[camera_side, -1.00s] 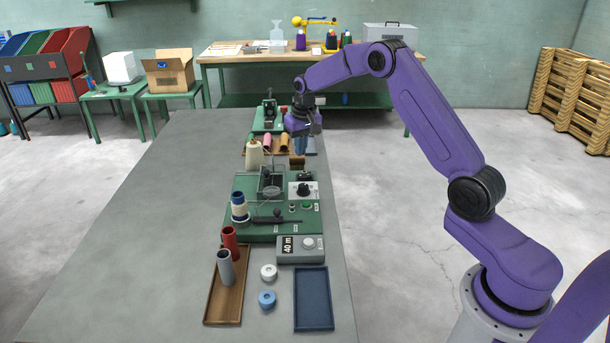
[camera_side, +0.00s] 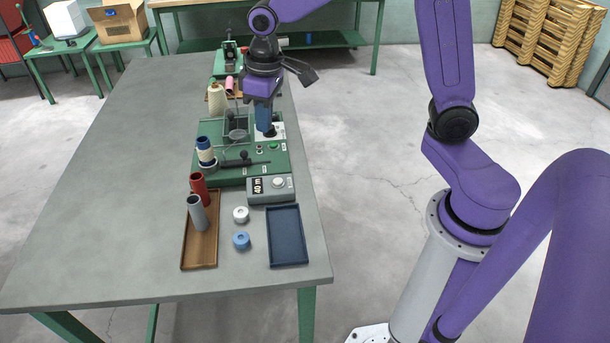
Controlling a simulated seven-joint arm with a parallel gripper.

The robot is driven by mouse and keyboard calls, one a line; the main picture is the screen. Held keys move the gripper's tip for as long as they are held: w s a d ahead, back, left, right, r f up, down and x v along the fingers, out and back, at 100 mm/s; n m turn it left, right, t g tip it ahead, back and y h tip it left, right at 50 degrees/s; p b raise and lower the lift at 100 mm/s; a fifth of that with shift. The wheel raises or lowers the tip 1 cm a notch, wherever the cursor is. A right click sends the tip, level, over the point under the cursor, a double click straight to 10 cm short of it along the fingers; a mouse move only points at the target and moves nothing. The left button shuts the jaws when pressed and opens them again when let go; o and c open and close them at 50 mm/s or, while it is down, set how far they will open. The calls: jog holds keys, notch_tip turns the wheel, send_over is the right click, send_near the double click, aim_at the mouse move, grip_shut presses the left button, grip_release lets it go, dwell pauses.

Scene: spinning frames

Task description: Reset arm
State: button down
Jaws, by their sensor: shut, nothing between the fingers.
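My gripper (camera_side: 266,126) hangs from my purple arm with its fingers pointing down. The fingers are shut and hold nothing. They are in front of the back right part of the green machine (camera_side: 215,173), near its white dial panel (camera_side: 278,132), which they partly cover. I cannot tell how far above the machine the fingertips are.
A spool with blue ends (camera_side: 206,152) and a cream cone (camera_side: 217,100) stand left. A wooden tray (camera_side: 201,255) holds red and grey tubes. Two caps (camera_side: 241,240) and an empty blue tray (camera_side: 287,237) lie in front. The table's left side (camera_side: 110,180) is clear.

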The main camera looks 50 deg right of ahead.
jog(key=s+d+n, duration=0.2)
jog(key=s+n, duration=0.5)
jog(key=s, duration=1.9)
jog(key=shift+d+f+n+g, duration=0.15)
jog(key=shift+d+n+g, duration=0.25)
